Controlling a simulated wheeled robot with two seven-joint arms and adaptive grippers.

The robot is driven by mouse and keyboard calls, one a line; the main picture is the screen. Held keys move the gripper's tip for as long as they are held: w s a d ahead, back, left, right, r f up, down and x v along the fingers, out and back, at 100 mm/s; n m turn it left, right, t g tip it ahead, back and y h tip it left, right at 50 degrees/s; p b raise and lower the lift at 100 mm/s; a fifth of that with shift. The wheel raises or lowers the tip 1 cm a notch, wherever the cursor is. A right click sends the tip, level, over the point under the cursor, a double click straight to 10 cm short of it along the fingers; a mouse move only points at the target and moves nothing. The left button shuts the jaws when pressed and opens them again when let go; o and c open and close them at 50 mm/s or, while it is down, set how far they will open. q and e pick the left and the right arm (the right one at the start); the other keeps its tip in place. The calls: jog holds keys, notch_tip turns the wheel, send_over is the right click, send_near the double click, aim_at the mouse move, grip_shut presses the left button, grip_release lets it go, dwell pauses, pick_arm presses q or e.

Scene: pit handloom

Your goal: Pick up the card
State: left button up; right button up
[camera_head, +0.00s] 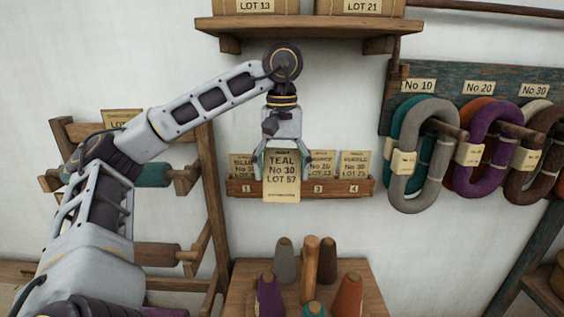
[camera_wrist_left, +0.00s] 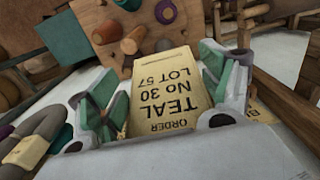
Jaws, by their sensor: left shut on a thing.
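The card (camera_head: 282,178) is pale yellow and reads TEAL No 30 LOT 57. My left gripper (camera_head: 281,160) is shut on it from above, a finger at each side of its upper part. In the head view the card hangs upright in front of the wooden card rack (camera_head: 338,188) and covers part of it. I cannot tell whether the card touches the rack. The left wrist view shows the card (camera_wrist_left: 165,92) upside down between the green-padded fingers (camera_wrist_left: 160,95). My right gripper is not in view.
Other cards stand in the rack, including one at the right (camera_head: 355,162). Yarn cones, such as the orange one (camera_head: 348,295), stand on a wooden stand below. Coloured hanks (camera_head: 480,150) hang at the right. A shelf (camera_head: 308,28) with boxes is above.

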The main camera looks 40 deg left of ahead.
aim_at(282, 176)
pick_arm(q)
jog(key=shift+s+d, duration=1.15)
jog(key=shift+s, duration=0.25)
jog(key=shift+w, duration=0.1)
